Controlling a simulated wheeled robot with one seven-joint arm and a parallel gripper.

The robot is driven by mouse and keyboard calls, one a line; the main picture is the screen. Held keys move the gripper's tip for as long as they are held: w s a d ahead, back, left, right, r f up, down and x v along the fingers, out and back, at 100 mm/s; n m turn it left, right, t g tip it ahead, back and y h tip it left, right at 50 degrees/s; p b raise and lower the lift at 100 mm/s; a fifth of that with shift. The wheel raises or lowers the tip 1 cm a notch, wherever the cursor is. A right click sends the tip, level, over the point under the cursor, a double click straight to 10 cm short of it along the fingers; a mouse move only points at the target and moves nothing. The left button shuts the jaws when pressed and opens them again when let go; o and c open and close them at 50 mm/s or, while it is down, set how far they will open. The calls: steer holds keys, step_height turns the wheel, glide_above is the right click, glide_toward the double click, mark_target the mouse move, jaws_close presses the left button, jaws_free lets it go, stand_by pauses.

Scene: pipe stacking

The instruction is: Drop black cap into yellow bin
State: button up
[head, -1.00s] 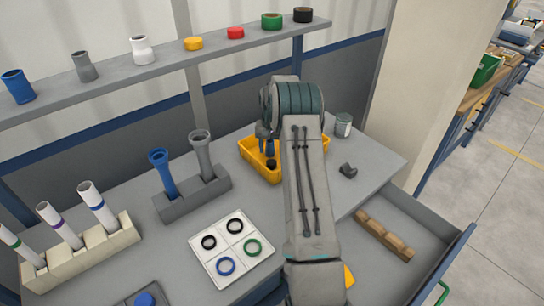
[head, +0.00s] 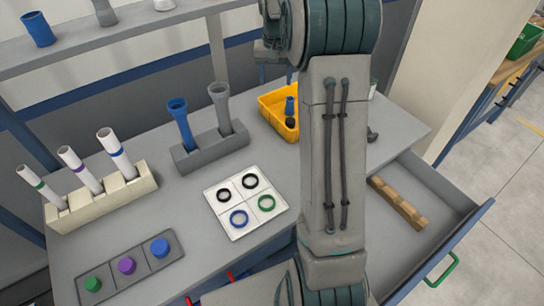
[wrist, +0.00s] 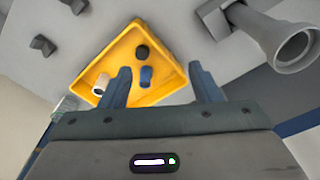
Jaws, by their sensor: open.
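The yellow bin (head: 268,107) stands on the grey bench, partly hidden behind my arm in the head view. A blue piece (wrist: 146,76) and a white piece (wrist: 101,84) lie in the bin too. My gripper (wrist: 162,84) is open and empty, above and apart from the bin, its fingers spread over the bin's near right side.
A grey rack (head: 210,149) holds a blue and a grey pipe beside the bin. A white ring tray (head: 246,206) lies in front. A cream rack (head: 100,203) holds three white pipes. The open drawer (head: 415,240) holds a wooden block (head: 397,203).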

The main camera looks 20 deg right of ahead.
steer(key=s+a+r+n+t, duration=0.1)
steer(key=s+a+r, duration=0.2)
steer(key=s+a, duration=0.35)
steer(key=s+a+r+n, duration=0.2)
steer(key=s+a+r, duration=0.1)
steer(key=s, duration=0.6)
steer(key=s+a+f, duration=0.1)
steer(key=s+a, duration=0.1)
steer(key=s, duration=0.5)
steer(key=s+a+f+n+t, duration=0.1)
steer(key=s+a+f, duration=0.1)
steer(key=s, duration=0.5)
steer(key=shift+s+a+f+n, duration=0.15)
steer(key=shift+s+f+n, duration=0.05)
steer(key=shift+s+n, duration=0.15)
